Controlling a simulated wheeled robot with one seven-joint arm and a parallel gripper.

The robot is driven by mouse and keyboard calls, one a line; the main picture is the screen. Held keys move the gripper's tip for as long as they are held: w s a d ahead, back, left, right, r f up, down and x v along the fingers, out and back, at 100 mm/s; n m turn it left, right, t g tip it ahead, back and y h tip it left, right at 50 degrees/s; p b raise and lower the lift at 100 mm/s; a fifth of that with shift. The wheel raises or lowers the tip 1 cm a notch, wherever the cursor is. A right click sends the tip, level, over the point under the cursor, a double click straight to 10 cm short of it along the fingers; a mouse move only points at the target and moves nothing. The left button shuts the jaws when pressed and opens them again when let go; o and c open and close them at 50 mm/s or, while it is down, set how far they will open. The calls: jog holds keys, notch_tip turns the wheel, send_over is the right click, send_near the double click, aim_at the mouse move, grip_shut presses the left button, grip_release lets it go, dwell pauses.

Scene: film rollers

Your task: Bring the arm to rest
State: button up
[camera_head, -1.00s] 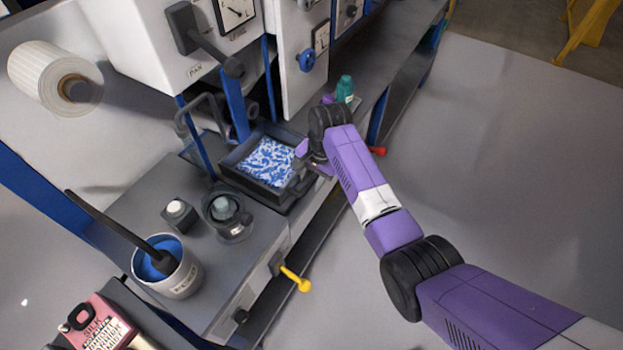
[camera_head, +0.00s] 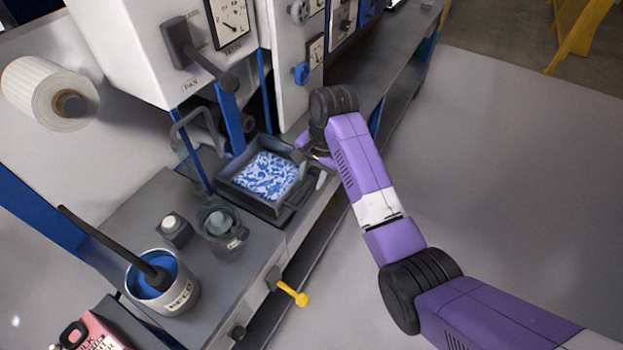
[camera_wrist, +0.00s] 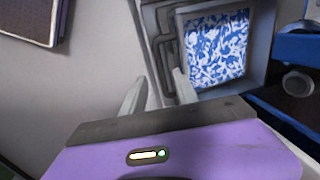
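My gripper (camera_head: 314,166) hangs at the right edge of the dark tray (camera_head: 232,189), which holds a blue-and-white patterned surface (camera_head: 268,175). My purple arm runs from it to the lower right and hides part of the bench edge. The tray's patterned surface (camera_wrist: 215,45) shows just beyond the right finger. Whether a finger touches the tray rim cannot be told.
A tin of blue ink (camera_head: 180,296) with a dark-handled tool, a glass jar (camera_head: 222,230) and a small capped bottle (camera_head: 174,231) stand on the bench. A yellow lever (camera_head: 292,293) sticks out in front. White machine housings (camera_head: 135,45) rise behind. Open floor (camera_head: 510,180) lies right.

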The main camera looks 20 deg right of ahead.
dwell(0.3)
jog(key=w+r+n+t, duration=0.3)
jog(key=w+r+t, duration=0.2)
jog(key=w, duration=0.3)
jog(key=s+r+n+t+b, duration=0.1)
jog(key=s+r+n+t, duration=0.1)
jog(key=s, duration=2.4)
jog(key=s+a+r+n+t+h, duration=0.1)
jog(key=s+n+t, duration=0.4)
jog(key=s, duration=2.1)
jog(key=shift+a+r+n+t+b, duration=0.25)
jog(key=shift+r+n+t+b, duration=0.1)
jog(key=shift+r+t, duration=0.25)
